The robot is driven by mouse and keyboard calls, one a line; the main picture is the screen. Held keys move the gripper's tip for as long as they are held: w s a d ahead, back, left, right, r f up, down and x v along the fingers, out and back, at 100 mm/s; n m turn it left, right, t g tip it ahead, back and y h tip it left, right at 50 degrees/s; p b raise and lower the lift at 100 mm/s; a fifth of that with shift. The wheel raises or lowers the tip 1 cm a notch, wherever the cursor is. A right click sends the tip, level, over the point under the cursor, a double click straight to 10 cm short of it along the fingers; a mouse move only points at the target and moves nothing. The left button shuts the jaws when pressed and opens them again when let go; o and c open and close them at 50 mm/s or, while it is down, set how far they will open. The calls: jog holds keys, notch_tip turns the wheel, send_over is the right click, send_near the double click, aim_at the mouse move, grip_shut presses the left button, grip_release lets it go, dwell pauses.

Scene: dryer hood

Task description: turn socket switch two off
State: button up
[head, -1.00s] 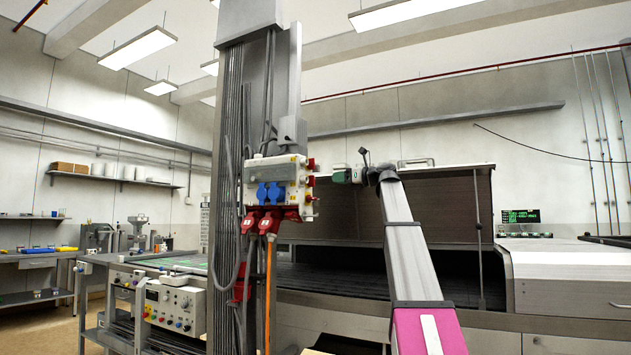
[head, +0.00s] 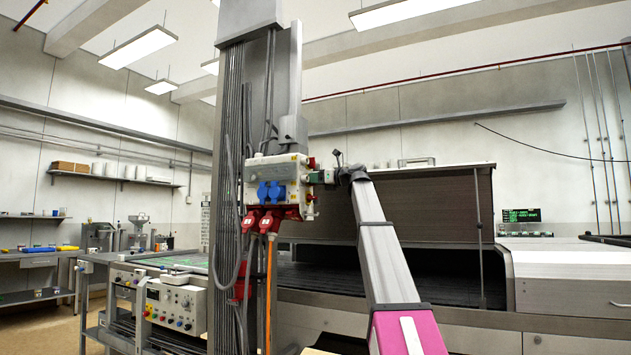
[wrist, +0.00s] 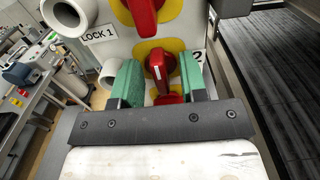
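The socket box (head: 287,171) is a light housing on the grey column, with blue sockets on its front and red switches on its right side. In the wrist view, a red switch knob (wrist: 158,68) on a yellow plate stands near a partly covered label ending in "2". My gripper (wrist: 157,78) is open, one green finger on each side of this knob, with gaps visible. Another red knob (wrist: 143,14) on a yellow plate sits above it, near the label "LOCK 1". In the head view, my gripper (head: 319,177) is at the box's right side; its fingertips are hard to make out.
Red plugs (head: 260,220) and cables hang under the box. The tall grey column (head: 230,120) stands left of my arm. A long dryer machine (head: 440,215) with a dark opening lies behind my arm. A pale round pipe end (wrist: 68,15) juts out at upper left in the wrist view.

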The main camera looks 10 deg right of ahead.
grip_shut()
jog(key=shift+s+a+f+n, duration=0.1)
jog(key=shift+n, duration=2.9)
jog(key=shift+s+f+n, duration=0.1)
jog(key=shift+n, duration=2.9)
jog(key=shift+s+a+f+n, duration=0.1)
jog(key=shift+n, duration=2.9)
